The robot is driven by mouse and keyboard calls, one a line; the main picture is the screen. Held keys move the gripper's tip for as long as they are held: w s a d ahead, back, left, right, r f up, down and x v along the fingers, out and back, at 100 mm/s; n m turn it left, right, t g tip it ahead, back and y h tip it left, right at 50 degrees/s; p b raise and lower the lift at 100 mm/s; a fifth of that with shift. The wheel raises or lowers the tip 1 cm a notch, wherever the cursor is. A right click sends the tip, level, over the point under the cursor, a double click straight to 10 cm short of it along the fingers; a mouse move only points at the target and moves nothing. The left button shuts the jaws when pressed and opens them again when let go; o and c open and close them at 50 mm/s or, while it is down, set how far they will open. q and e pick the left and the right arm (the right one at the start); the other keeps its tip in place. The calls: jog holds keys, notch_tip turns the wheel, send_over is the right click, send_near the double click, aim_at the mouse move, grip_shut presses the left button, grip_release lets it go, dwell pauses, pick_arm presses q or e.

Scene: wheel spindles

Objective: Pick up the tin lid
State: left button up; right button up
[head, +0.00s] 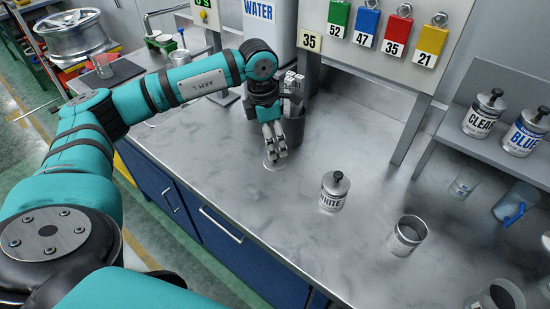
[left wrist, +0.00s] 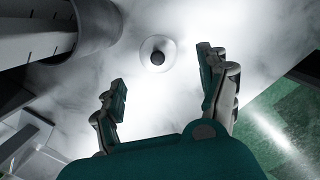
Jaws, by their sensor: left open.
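The tin lid (head: 271,166) is a small pale disc lying flat on the grey counter (head: 215,158). It also shows in the left wrist view (left wrist: 157,46), with a dark round knob at its middle. My left gripper (head: 274,150) points down above the lid and partly hides it in the head view. In the left wrist view my left gripper (left wrist: 161,78) has its two fingers wide apart, with nothing between them. The lid appears beyond the fingertips, between their lines. An open, lidless metal tin (head: 407,236) stands at the right on the counter. My right gripper is not in view.
A grey pot (head: 295,127) stands close behind my left gripper. A lidded WHITE tin (head: 334,193) stands to the right. CLEAR (head: 481,119) and BLUE (head: 522,138) tins stand on a shelf. The counter between the lid and the WHITE tin is clear.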

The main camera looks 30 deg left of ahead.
pick_arm(q)
jog(key=shift+w+f, duration=0.1)
jog(key=shift+f, duration=0.7)
jog(key=shift+d+f+p, duration=0.1)
jog(key=shift+f+p, duration=0.35)
jog(key=shift+f, duration=0.15)
jog(key=f, duration=0.2)
jog(key=w+f+p, duration=0.1)
jog(key=f, duration=0.1)
jog(key=shift+s+d, duration=0.1)
jog(key=shift+c, duration=0.4)
